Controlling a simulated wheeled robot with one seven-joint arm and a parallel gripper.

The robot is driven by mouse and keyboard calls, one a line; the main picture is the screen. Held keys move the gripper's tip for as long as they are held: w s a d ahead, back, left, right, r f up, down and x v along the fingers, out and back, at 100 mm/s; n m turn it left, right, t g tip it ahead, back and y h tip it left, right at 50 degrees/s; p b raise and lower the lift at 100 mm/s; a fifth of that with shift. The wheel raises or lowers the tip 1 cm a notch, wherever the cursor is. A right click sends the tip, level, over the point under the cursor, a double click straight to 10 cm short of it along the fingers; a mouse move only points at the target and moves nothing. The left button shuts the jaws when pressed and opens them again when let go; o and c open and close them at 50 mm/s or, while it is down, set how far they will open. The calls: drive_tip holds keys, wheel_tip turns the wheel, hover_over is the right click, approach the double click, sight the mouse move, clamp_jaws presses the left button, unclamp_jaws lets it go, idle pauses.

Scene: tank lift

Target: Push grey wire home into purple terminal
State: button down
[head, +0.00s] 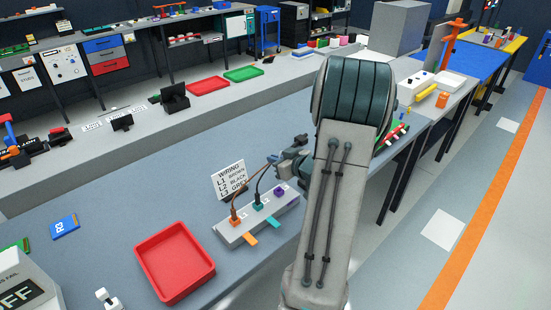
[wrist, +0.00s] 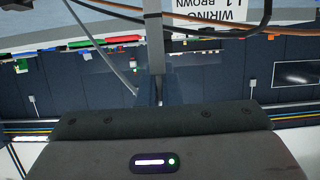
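The terminal block (head: 242,232) lies on the bench with orange, teal and purple terminals in a row. The purple terminal (head: 279,191) is at its right end, and no wire is seen in it. A brown wire (head: 243,190) runs to the orange terminal (head: 234,221) and a black wire (head: 260,183) to the teal one (head: 258,206). My gripper (head: 283,163) is above and behind the block, near the purple terminal. In the wrist view a thin grey strand (wrist: 103,47), perhaps the grey wire, slants towards the middle. Its hold and the fingertips are unclear.
A wiring sign (head: 231,180) stands behind the block. A red tray (head: 175,262) is to the left front, and a blue card (head: 64,226) lies farther left. My arm covers the bench right of the block.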

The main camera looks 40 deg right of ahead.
drive_tip(key=shift+f+b, duration=1.1)
drive_tip(key=shift+f, duration=0.7)
drive_tip(key=shift+f, duration=0.15)
idle(0.5)
drive_tip(key=shift+f, duration=0.3)
drive_tip(key=shift+f+b, duration=0.95)
drive_tip(key=c, duration=1.6)
unclamp_jaws()
drive_tip(key=shift+r, duration=0.1)
drive_tip(key=shift+o, duration=0.3)
drive_tip(key=b+v, duration=0.1)
drive_tip(key=v, duration=1.2)
drive_tip(key=shift+s+r, duration=0.2)
drive_tip(key=shift+s, duration=0.15)
